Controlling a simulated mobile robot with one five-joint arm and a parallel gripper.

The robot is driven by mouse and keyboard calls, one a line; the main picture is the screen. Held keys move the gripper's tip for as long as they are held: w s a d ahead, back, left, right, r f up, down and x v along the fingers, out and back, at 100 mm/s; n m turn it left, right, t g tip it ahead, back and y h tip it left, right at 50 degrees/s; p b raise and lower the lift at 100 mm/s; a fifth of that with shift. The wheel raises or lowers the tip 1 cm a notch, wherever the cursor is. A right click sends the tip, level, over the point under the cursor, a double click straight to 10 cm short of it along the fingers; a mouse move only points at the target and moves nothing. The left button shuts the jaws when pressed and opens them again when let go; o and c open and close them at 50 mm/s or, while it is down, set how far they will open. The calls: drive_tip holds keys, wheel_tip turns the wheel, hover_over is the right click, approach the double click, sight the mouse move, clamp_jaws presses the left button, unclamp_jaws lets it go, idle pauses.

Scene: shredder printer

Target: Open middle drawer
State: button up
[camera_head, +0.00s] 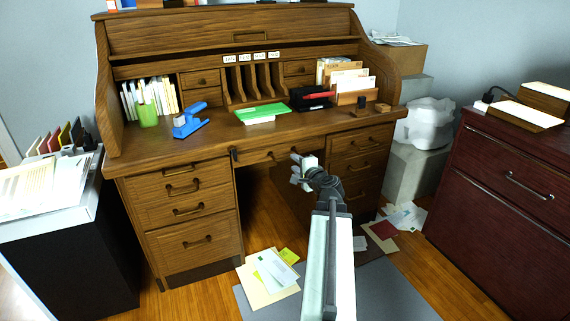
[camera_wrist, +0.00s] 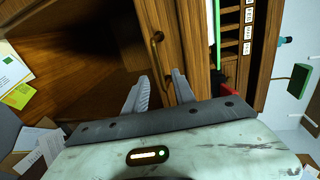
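The brown wooden desk (camera_head: 195,135) has a wide middle drawer (camera_head: 258,159) above its knee space. The drawer looks shut; my gripper covers part of its right side. In the wrist view, its curved metal handle (camera_wrist: 153,50) stands upright in the picture, just beyond my fingertips. My gripper (camera_head: 298,165) is at the drawer front, near the right end of the handle. In the wrist view, my gripper (camera_wrist: 162,74) has its two fingers apart, with the handle's near end roughly between them. I cannot tell whether they touch it.
Drawer stacks flank the knee space at left (camera_head: 188,212) and right (camera_head: 358,165). A blue stapler (camera_head: 188,121) and a green-topped paper stack (camera_head: 262,113) lie on the desktop. Papers (camera_head: 268,275) litter the floor. A dark red cabinet (camera_head: 500,190) stands at right.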

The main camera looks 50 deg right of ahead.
sight(288, 158)
drive_tip(key=b+x, duration=0.1)
drive_tip(key=x, duration=0.6)
drive_tip(key=shift+w+f+b, duration=0.1)
drive_tip(key=shift+w+b, duration=0.2)
clamp_jaws()
idle(0.9)
